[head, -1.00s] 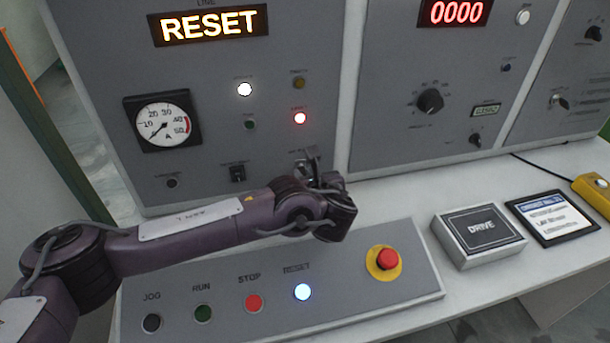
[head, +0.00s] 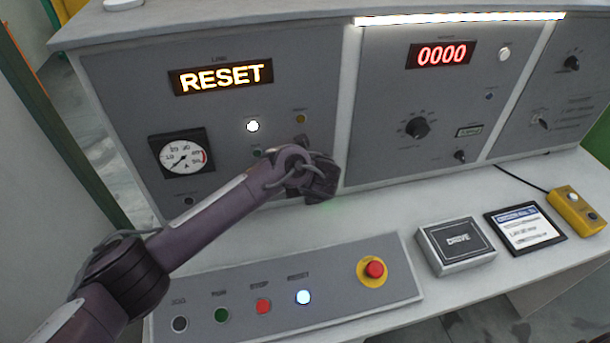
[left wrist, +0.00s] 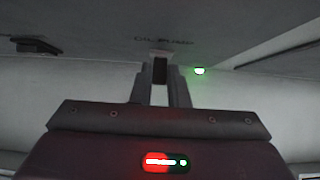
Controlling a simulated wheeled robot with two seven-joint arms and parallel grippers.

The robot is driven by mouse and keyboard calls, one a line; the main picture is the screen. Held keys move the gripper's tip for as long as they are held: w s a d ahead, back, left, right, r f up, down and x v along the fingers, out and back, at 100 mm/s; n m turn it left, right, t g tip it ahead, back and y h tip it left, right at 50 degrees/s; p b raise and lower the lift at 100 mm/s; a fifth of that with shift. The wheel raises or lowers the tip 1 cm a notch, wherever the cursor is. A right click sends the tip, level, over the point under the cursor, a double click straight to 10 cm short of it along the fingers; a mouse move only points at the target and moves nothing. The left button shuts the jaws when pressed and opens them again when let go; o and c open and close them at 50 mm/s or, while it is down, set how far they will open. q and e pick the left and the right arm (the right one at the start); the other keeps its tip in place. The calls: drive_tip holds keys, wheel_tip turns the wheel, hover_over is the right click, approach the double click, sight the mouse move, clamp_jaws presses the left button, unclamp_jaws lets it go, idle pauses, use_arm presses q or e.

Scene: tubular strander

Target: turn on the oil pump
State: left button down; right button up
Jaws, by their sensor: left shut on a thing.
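In the left wrist view, the label on the grey panel (left wrist: 100,30) reads as oil pump, though faintly. Just below it, the oil pump switch (left wrist: 160,70) shows as a dark piece between the two fingers of my left gripper (left wrist: 160,88), which is shut on it. A green lamp (left wrist: 199,71) glows to the right of the switch. In the head view my left wrist (head: 305,172) is up against the lower right of the left panel (head: 225,110) and hides the switch and fingers. My right gripper is in neither view.
The desk console has a black, a green, a red and a lit reset button (head: 303,297), plus a red emergency stop (head: 374,269). A drive box (head: 457,247), a framed card (head: 525,228) and a yellow pendant (head: 575,211) lie on the right. The sign (head: 220,77) reads RESET.

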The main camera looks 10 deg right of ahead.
use_arm(q)
drive_tip(key=shift+w+r+g+p, duration=0.2)
drive_tip(key=shift+r+g+p, duration=0.05)
drive_tip(key=shift+g+p, duration=0.4)
drive_tip(key=c, duration=1.4)
unclamp_jaws()
drive_tip(key=p+v, duration=0.1)
drive_tip(key=v, duration=0.6)
drive_tip(key=shift+s+r, duration=0.25)
